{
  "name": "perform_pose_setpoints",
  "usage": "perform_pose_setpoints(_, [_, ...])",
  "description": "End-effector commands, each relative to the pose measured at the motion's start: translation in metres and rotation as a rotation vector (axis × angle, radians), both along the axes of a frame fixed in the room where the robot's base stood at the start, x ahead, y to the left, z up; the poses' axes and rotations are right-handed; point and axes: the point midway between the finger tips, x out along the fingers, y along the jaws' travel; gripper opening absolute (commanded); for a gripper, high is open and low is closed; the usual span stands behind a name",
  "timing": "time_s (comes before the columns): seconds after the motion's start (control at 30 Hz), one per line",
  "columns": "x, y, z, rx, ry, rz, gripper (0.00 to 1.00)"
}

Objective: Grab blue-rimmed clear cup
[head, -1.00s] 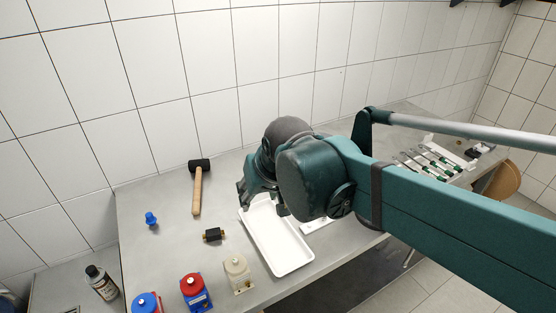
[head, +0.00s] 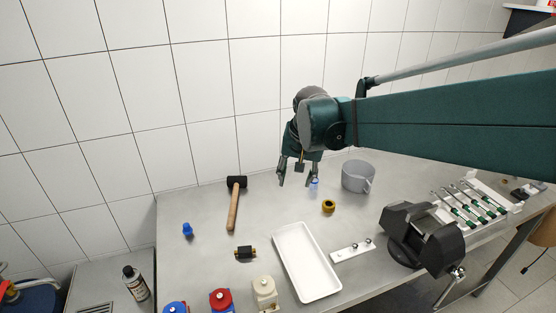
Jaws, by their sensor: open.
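My gripper (head: 296,181) points down over the back part of the bench, with its fingers spread and nothing visible between them. A small clear, bluish thing (head: 314,185) stands just right of the right fingertip. It looks like the blue-rimmed clear cup, but it is too small to make out its rim. I cannot tell whether the finger touches it.
A white tray (head: 306,262), a mallet (head: 234,205) and a black vise (head: 421,238) are around. The bench (head: 270,213) is clear between mallet and tray.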

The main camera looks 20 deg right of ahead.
Motion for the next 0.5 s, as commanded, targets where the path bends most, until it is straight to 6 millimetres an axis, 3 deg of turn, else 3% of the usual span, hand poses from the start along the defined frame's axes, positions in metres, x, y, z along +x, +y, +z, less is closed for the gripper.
perform_pose_setpoints(0.5, [0.076, -0.048, -0.015, 0.055, 0.087, -0.181, 0.42])
